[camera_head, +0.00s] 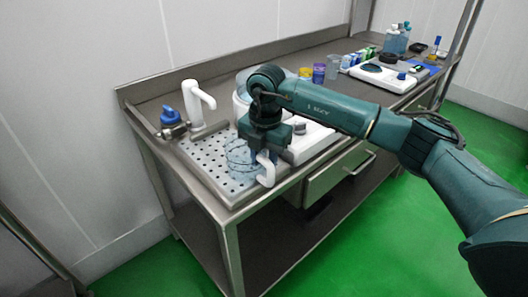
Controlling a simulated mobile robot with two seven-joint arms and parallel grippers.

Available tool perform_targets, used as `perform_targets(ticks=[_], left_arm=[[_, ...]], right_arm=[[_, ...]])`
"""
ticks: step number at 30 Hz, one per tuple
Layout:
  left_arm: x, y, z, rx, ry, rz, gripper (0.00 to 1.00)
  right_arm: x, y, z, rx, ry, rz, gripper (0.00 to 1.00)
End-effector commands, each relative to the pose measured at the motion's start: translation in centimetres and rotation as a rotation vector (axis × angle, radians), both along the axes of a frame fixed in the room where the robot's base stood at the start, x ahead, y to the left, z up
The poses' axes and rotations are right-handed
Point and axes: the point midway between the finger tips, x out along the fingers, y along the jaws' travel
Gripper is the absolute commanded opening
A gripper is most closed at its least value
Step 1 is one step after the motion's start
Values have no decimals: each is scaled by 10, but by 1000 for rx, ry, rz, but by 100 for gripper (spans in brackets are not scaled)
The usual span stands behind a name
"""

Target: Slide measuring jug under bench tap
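The measuring jug (241,161) is clear bluish with a white handle (267,171). It stands upright on the perforated drain plate (205,160), near the front edge of the bench. The bench tap (197,103) is white, with a spout bending to the right and a blue knob (170,115) on its left. The jug is in front of the tap and to its right, apart from the spout. My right gripper (268,150) points down at the jug's handle side. Its fingertips are largely hidden, so its grip on the handle is unclear. My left gripper is out of view.
A white device (311,141) with a knob stands right of the jug, partly behind my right arm. Behind are a purple cup (319,73), a yellow cup (305,73), a clear cup (333,67) and a white scale-like unit (396,84). The drain plate's left part is clear.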

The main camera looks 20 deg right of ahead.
Motion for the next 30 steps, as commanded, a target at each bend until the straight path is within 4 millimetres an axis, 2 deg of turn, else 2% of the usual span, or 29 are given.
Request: perform_targets(ticks=[6,17,30], left_arm=[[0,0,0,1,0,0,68],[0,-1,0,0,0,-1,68],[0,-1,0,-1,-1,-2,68]], right_arm=[[0,0,0,0,0,0,29],[0,0,0,0,0,0,0],[1,-2,0,0,0,0,0]])
